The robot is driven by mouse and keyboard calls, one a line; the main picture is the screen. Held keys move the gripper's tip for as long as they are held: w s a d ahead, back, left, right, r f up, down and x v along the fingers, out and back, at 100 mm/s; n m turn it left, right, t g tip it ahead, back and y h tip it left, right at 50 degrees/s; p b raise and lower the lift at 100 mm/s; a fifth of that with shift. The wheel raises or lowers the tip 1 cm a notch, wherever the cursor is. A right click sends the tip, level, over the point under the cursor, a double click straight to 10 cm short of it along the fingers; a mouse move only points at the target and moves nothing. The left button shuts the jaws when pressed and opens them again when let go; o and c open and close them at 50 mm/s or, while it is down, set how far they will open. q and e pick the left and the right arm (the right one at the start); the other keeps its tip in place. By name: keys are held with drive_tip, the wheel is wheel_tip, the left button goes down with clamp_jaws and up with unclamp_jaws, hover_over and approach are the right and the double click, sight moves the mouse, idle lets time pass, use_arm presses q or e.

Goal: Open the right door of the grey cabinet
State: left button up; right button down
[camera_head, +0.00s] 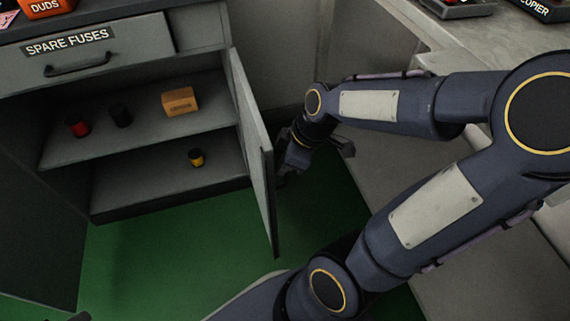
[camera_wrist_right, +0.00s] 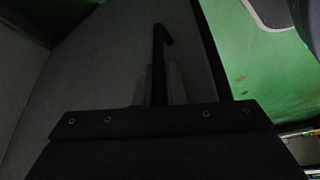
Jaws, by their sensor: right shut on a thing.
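The grey cabinet (camera_head: 150,195) stands at the left in the head view, with its inside shelves showing. Its right door (camera_head: 255,140) is swung well out from the front and seen nearly edge-on. My right gripper (camera_head: 284,172) is at the door's outer face, partly hidden by the wrist and the door. In the right wrist view the door panel (camera_wrist_right: 100,75) fills the left and middle, and a dark bar handle (camera_wrist_right: 160,50) runs down to the gripper. The gripper is shut on this handle.
The shelves hold a red item (camera_head: 77,128), a black item (camera_head: 121,116), a tan box (camera_head: 180,101) and a yellow-and-black item (camera_head: 197,158). A drawer labelled SPARE FUSES (camera_head: 110,58) is above, closed. Green floor (camera_head: 170,260) lies clear before the cabinet. A grey counter (camera_head: 500,40) is at right.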

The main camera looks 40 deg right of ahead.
use_arm(q)
drive_tip(key=shift+s+d+f, duration=0.1)
drive_tip(key=shift+s+d, duration=0.05)
drive_tip(key=shift+d, duration=0.3)
use_arm(e)
drive_tip(key=shift+s+d+f, duration=0.1)
drive_tip(key=shift+s+d, duration=0.15)
drive_tip(key=shift+d, duration=0.2)
drive_tip(key=c, duration=1.5)
unclamp_jaws()
drive_tip(key=shift+w, duration=0.1)
